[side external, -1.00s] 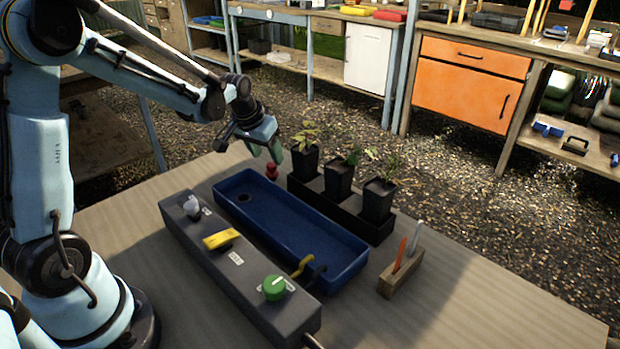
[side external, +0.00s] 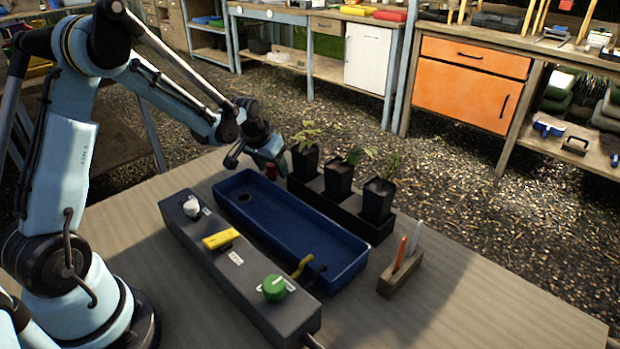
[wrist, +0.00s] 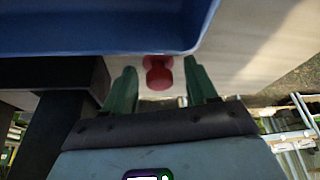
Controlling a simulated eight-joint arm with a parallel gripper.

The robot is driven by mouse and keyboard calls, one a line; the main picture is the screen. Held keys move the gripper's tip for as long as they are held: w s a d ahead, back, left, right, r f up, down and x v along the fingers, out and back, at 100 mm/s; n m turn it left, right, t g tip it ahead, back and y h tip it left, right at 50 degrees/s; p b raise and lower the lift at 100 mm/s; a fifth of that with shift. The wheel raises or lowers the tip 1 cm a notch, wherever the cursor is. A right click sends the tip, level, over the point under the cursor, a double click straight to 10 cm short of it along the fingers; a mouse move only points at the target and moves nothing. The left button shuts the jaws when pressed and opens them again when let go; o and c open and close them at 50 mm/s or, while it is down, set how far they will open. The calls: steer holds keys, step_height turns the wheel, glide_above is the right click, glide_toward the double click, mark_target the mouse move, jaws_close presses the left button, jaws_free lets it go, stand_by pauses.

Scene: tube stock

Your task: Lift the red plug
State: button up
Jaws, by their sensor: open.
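The red plug (side external: 271,173) stands at the far left end of the blue trough (side external: 340,262), beside its rim. In the wrist view the red plug (wrist: 158,73) lies between the two green fingers of my gripper (wrist: 160,84), near their tips. My gripper is open, with a gap on both sides of the plug. In the side view my gripper (side external: 270,161) is low over the plug and hides part of it.
A black tray (side external: 375,232) with three potted plants stands close to the right of my gripper. A grey control box (side external: 205,246) with a white knob, yellow handle and green knob lies in front of the trough. A wooden holder (side external: 392,278) with two sticks stands at right.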

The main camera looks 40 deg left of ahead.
steer(key=c, duration=1)
steer(key=shift+r, duration=0.15)
